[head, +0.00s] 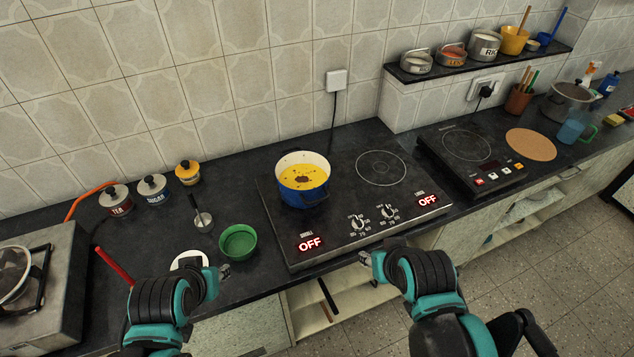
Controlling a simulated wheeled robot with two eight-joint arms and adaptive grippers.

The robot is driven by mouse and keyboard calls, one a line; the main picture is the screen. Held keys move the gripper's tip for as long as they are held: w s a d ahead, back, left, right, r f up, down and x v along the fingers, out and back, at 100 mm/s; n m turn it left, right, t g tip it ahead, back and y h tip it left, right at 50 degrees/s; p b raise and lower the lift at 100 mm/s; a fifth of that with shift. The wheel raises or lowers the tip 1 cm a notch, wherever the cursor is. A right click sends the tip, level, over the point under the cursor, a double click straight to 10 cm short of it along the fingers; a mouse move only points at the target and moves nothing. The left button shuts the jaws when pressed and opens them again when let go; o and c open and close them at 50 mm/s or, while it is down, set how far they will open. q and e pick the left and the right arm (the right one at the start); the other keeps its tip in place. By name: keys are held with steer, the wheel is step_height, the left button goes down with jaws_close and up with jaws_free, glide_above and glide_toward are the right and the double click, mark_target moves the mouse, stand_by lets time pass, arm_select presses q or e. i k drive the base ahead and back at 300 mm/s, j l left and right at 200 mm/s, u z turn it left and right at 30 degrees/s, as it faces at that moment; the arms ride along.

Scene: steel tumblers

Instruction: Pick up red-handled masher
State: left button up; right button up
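A red handle (115,266) lies at the left of the counter, slanting down behind my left arm. Its lower end is hidden, so I cannot tell what head it has. My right gripper (365,259) is at the front edge of the hob, far from the handle. Both grippers' fingers are too small to read.
A green bowl (238,242), a white-rimmed item (190,260) and a blue pot of yellow food (302,180) on the hob (335,237) are close by. Canisters (152,189) stand behind. A steel appliance (62,315) is at the left.

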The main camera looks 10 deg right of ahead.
mark_target(110, 260)
steer(key=z, duration=0.1)
steer(key=u, duration=1.65)
